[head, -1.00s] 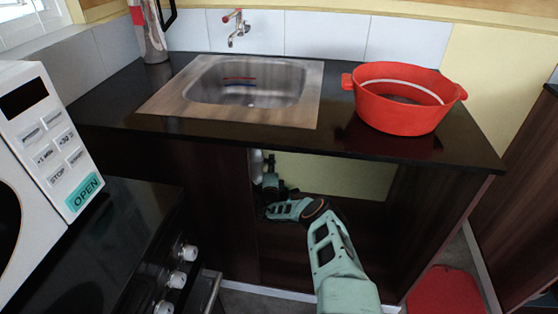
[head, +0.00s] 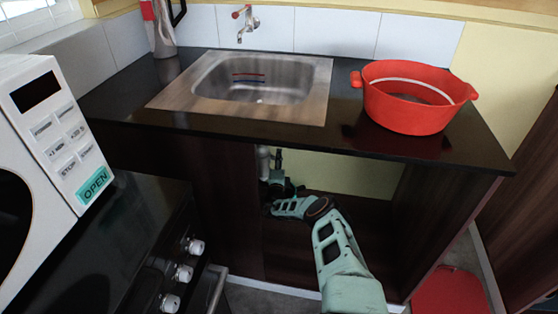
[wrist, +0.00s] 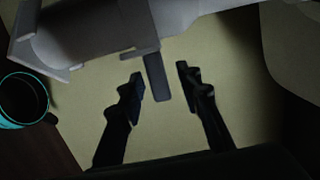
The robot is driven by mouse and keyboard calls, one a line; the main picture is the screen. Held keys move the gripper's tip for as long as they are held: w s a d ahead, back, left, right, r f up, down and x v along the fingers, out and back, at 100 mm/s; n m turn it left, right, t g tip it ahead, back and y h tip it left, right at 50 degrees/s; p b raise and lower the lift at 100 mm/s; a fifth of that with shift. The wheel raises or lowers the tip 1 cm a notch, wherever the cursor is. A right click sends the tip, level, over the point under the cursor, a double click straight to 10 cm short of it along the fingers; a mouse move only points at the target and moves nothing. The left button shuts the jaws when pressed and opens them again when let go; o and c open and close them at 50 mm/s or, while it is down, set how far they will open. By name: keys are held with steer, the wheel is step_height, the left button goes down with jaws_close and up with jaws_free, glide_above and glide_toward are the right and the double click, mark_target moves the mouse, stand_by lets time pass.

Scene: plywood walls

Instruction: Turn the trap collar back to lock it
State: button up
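The trap is a grey pipe assembly (wrist: 100,35) across the top of the wrist view. A dark grey tab (wrist: 157,78) projects from its collar part (wrist: 142,40), pointing down in the picture. My gripper (wrist: 160,74) is open, with one black finger on each side of the tab and a visible gap at both sides. In the head view a pale upright pipe (head: 264,163) shows inside the open cabinet under the sink. My gripper (head: 276,185) is dark and small beside it there, and the collar cannot be made out.
A dark container with a cyan rim (wrist: 52,118) stands at the left of the wrist view. The cabinet opening is bounded by a dark left panel (head: 230,210) and the countertop (head: 300,142). A red pot (head: 405,112) stands on the counter, right of the sink (head: 312,105).

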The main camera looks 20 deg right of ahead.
steer(key=v, duration=1.2)
stand_by(0.3)
